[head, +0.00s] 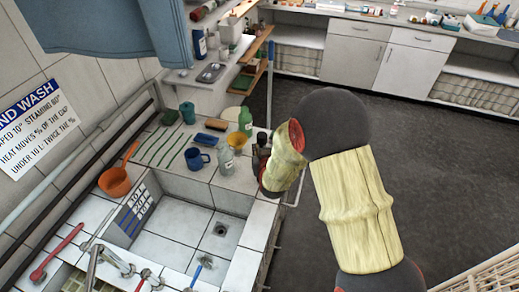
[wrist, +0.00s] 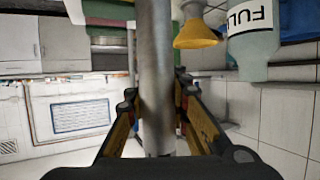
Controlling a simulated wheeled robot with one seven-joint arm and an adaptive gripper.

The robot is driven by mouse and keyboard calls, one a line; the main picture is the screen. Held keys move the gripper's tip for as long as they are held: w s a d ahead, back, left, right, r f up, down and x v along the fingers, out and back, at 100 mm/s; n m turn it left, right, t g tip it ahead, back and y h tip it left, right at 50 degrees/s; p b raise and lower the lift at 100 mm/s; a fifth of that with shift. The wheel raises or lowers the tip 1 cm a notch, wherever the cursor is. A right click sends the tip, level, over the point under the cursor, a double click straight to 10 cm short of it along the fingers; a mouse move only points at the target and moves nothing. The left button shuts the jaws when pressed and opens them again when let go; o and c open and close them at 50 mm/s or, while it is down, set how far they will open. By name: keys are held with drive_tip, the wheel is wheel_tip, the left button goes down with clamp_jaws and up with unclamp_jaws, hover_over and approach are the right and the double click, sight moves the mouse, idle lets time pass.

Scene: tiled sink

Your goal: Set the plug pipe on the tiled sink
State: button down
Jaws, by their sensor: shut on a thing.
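The plug pipe is a smooth grey metal pipe (wrist: 154,70) running up and down through the middle of the wrist view. My gripper (wrist: 158,115) is shut on it, with a finger on either side. The pipe's ends are not visible in the wrist view.
A clear bottle (head: 225,158), a green bottle (head: 245,121) and a blue mug (head: 197,158) stand on the tiles behind the basin. A labelled bottle (wrist: 253,40) and a yellow-ended item (wrist: 197,35) are close to the pipe. An orange pot (head: 115,181) is at left.

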drive_tip(key=shift+f, duration=0.15)
drive_tip(key=c, duration=1.6)
unclamp_jaws()
